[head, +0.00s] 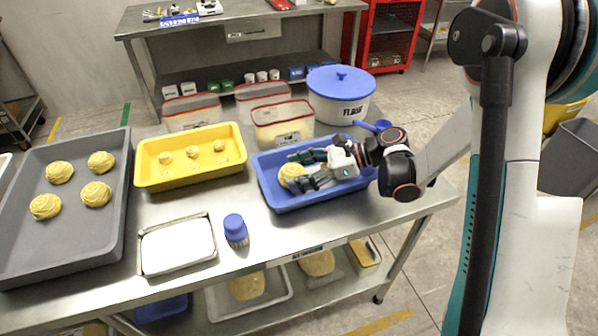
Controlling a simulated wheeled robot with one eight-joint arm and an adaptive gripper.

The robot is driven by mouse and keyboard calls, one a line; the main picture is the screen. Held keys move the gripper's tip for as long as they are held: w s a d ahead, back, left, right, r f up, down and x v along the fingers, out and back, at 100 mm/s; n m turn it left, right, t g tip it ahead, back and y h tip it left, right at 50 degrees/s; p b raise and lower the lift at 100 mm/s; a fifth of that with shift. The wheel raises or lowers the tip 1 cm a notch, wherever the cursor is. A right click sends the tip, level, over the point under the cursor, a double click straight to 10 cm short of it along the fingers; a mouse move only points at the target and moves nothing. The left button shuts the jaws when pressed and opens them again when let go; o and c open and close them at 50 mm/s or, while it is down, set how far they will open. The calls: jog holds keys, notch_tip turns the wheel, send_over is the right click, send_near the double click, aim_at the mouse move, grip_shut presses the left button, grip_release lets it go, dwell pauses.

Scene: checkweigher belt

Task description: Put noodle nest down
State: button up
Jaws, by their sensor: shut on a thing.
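A yellow noodle nest (291,176) shows between the fingers of my gripper (300,173), inside the outline of the blue tray (274,200). My gripper reaches in from the right and is shut on the nest. The fingers and palm cover part of the nest and the tray's middle. I cannot tell whether the nest touches the tray floor. Several more nests, one of them this nest (96,194), lie apart in the large grey tray (75,240) at the left.
A yellow tray (190,183) with small nests stands left of the blue tray. A blue-capped shaker (235,232) and a white-filled metal pan (178,247) are in front. Lidded tubs (283,125) and a flour bin (340,100) stand behind. The bench's front right is clear.

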jog(key=shift+s+f, duration=0.1)
jog(key=shift+f, duration=0.45)
jog(key=o, duration=0.8)
jog(key=shift+o, duration=0.2)
jog(key=shift+w+d+r, duration=0.1)
jog(key=shift+w+r, duration=0.1)
jog(key=shift+r, duration=0.3)
jog(key=p+v, duration=0.4)
jog(key=v, duration=0.8)
jog(key=shift+s+r, duration=0.1)
jog(key=shift+r, duration=0.1)
